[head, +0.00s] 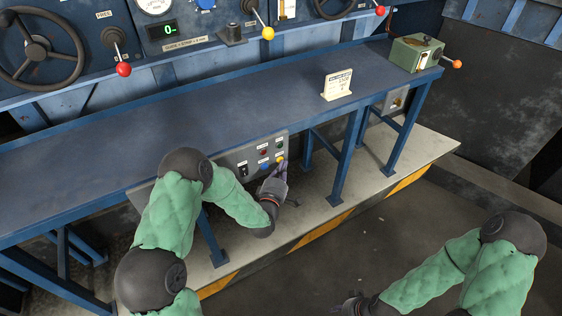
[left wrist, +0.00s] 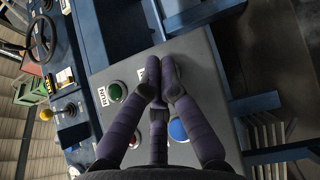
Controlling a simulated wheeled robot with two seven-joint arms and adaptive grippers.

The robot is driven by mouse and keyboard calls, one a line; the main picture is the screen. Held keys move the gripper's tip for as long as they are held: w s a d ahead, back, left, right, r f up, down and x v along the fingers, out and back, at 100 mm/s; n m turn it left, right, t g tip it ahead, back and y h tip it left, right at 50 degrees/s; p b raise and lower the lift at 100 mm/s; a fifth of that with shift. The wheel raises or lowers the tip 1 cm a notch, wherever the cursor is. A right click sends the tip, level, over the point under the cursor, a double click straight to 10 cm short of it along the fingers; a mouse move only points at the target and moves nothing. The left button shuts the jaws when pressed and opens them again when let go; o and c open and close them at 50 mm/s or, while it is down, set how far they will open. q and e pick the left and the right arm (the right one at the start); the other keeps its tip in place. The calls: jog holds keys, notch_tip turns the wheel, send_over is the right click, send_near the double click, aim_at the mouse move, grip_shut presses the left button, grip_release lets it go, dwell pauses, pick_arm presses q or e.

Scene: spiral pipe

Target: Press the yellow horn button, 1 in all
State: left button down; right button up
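A grey control panel (head: 230,160) hangs under the front edge of the blue bench. In the head view its yellow horn button (head: 281,157) shows at the panel's right end, just beyond my left fingertips. My left gripper (head: 281,168) reaches the panel's face, its purple fingers drawn together with nothing visible between them. In the left wrist view the fingertips (left wrist: 160,86) meet over the panel and hide the yellow button. I cannot tell whether they touch it. My right gripper (head: 349,305) is low at the bottom edge, dark and small, away from the panel.
A green button (left wrist: 115,91), a red button (left wrist: 134,140) and a blue button (left wrist: 178,130) sit close around my left fingers. The blue bench (head: 200,115) overhangs the panel. A white sign (head: 337,85) and a green box (head: 414,54) stand on it. Floor at right is clear.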

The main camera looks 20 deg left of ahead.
dwell(0.6)
pick_arm(q)
jog(key=shift+s+d, duration=0.5)
jog(key=shift+s+d, duration=1.65)
jog(key=shift+d, duration=0.2)
